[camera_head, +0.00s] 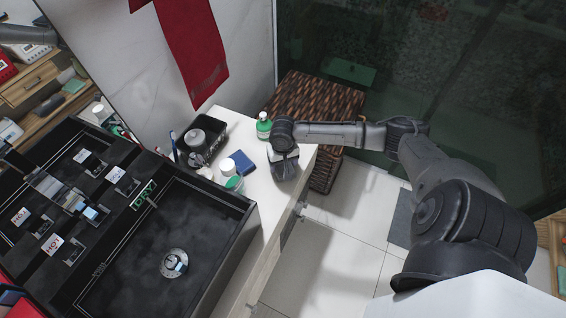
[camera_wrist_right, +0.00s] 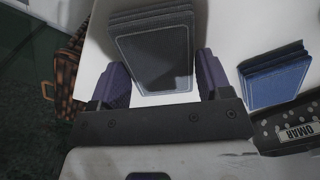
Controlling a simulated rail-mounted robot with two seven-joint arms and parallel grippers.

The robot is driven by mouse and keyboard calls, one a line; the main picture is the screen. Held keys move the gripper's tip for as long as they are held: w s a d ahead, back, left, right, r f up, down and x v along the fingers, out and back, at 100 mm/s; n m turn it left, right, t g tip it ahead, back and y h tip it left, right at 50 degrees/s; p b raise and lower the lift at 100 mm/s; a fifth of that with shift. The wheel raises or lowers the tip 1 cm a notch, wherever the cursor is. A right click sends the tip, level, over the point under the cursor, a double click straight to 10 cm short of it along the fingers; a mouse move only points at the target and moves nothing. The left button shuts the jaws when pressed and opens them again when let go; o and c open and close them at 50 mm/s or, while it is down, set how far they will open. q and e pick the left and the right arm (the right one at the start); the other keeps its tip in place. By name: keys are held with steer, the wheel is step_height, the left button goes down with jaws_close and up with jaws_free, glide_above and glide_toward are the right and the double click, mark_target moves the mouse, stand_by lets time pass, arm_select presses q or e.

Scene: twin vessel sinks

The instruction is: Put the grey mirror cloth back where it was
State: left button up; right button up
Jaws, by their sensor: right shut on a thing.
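The grey mirror cloth (camera_wrist_right: 155,58) is a folded, dark grey stack with a pale stitched edge. In the right wrist view it sits between the two purple fingers of my right gripper (camera_wrist_right: 163,82), which is shut on it. In the head view my right gripper (camera_head: 284,170) is low over the right end of the white counter, and hides most of the cloth. I cannot tell whether the cloth touches the counter. A folded blue cloth (camera_head: 241,162) lies to the left of the gripper; it also shows in the wrist view (camera_wrist_right: 274,82). My left gripper is not in view.
A green bottle (camera_head: 264,127) stands close to my right wrist. White jars (camera_head: 228,166) and a black tray (camera_head: 211,126) stand further left on the counter (camera_head: 240,128). A black sink (camera_head: 185,225) lies at front left; a wicker basket (camera_head: 315,100) stands beyond the counter's end.

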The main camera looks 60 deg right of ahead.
mark_target(283, 165)
steer(key=o, duration=0.8)
steer(key=shift+f, duration=0.1)
steer(key=shift+o, duration=0.2)
step_height(283, 165, up, 12)
steer(key=p, duration=0.3)
stand_by(0.5)
